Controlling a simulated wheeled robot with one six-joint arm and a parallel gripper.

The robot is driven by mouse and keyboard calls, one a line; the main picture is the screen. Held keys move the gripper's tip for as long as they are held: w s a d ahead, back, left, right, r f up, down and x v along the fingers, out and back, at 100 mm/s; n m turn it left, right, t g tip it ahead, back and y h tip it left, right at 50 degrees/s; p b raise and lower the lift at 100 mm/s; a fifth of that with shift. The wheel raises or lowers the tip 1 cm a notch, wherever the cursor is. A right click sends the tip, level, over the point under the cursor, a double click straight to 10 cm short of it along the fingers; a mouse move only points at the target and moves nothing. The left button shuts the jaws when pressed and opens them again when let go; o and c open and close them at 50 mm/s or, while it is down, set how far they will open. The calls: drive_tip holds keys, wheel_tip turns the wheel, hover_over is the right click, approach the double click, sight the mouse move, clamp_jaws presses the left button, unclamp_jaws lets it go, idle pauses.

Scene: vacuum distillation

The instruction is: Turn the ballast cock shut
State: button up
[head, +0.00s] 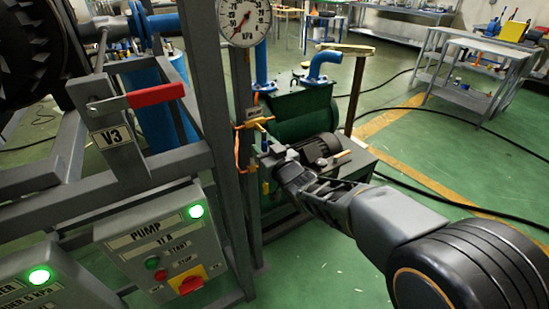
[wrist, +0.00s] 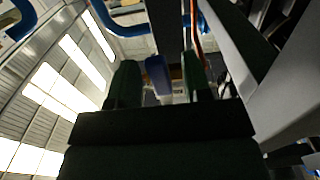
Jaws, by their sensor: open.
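A small brass cock (head: 256,123) sits on the grey frame post below a small label plate (head: 253,112), with orange tubing running down from it. My gripper (head: 268,155) is just below and right of the cock in the head view, reaching toward the post. In the wrist view my gripper (wrist: 158,82) is open, with its two dark green fingers apart. A blue bar (wrist: 157,72), perhaps the cock's handle, shows between the fingers, with gaps on both sides. I cannot tell how far the handle is turned.
A pressure gauge (head: 243,18) is above the cock. A green pump tank (head: 303,115) and its motor (head: 320,149) stand behind my gripper. A red-handled valve lever (head: 155,96) marked V3 and a pump control box (head: 160,245) are at left. Grey frame bars are close by.

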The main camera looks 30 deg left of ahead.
drive_tip(key=v, duration=1.3)
drive_tip(key=shift+d+p, duration=0.15)
drive_tip(key=shift+p, duration=0.25)
drive_tip(key=shift+s, duration=0.1)
drive_tip(key=w+d+r+m+t+h+p, duration=0.1)
drive_tip(key=w+d+r+m+h+p, duration=0.2)
drive_tip(key=d, duration=0.4)
drive_tip(key=w+d+r+m+h+p, duration=0.2)
drive_tip(key=d+r+h+p, duration=0.1)
drive_tip(key=d+h+p, duration=0.3)
drive_tip(key=w+d+r+m+t+h+p, duration=0.1)
drive_tip(key=w+d+r+m+h+p, duration=0.2)
drive_tip(key=d, duration=0.6)
drive_tip(key=s+d+r+m+g+h+p, duration=0.2)
drive_tip(key=s+d+r+g+p, duration=0.1)
drive_tip(key=s+d+p, duration=0.2)
drive_tip(key=s+d+r+m+g+h+p, duration=0.2)
drive_tip(key=s+d+p, duration=0.3)
drive_tip(key=s+d, duration=0.3)
drive_tip(key=shift+s+d+r+g, duration=0.3)
drive_tip(key=shift+d+r+g, duration=0.5)
drive_tip(key=shift+r, duration=0.1)
